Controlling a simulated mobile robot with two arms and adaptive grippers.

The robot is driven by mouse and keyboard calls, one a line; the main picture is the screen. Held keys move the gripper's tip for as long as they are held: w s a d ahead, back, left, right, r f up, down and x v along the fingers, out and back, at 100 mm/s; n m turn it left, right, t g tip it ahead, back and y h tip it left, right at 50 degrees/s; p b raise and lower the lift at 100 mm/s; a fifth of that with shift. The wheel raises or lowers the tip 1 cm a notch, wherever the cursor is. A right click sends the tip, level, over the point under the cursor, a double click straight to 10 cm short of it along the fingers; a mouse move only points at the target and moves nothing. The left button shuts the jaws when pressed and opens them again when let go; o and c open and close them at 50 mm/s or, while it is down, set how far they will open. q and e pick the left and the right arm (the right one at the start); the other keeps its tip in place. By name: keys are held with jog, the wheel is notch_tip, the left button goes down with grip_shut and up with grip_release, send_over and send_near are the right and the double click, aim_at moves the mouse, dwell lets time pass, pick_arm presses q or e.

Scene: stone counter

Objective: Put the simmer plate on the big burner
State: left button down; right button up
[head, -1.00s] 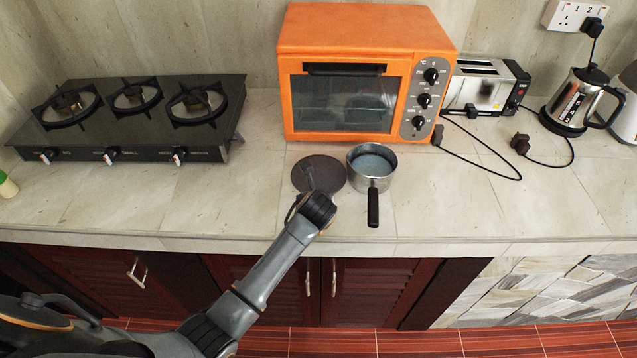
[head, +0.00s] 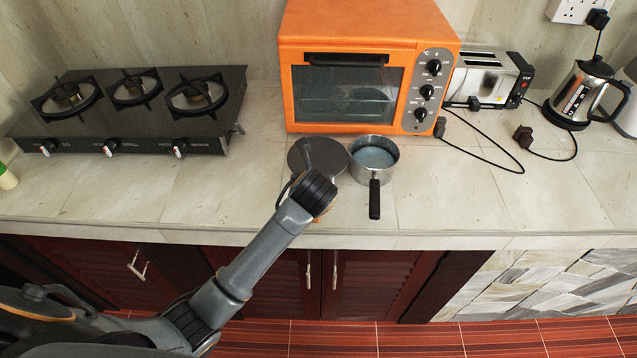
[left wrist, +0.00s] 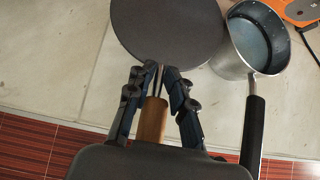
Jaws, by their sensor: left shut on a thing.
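The simmer plate (head: 327,158) is a dark round disc with a wooden handle (left wrist: 152,122). It is at the counter's front, left of the saucepan. My left gripper (left wrist: 157,78) is shut on the handle, with a finger on each side; in the head view my left gripper (head: 308,180) covers part of the plate. I cannot tell whether the plate is clear of the counter. The black gas stove (head: 130,125) at the left has a left burner (head: 67,98), a smaller middle burner (head: 136,90) and a right burner (head: 196,95), all uncovered. My right gripper is not in view.
A steel saucepan (head: 374,160) with a black handle stands close beside the plate. An orange oven (head: 350,100) stands behind them. A toaster (head: 488,78), a kettle (head: 582,95) and loose cords are at the right. The counter between stove and plate is clear.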

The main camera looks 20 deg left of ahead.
pick_arm(q)
jog(key=s+d+r+b, duration=0.1)
jog(key=s+r, duration=0.5)
jog(key=s, duration=0.5)
notch_tip(320, 180, up, 6)
jog(key=s+a+m+h+b, duration=0.1)
jog(key=a+m+h, duration=0.1)
jog(key=m, duration=0.1)
jog(key=shift+a+b, duration=0.3)
jog(key=shift+a, duration=0.05)
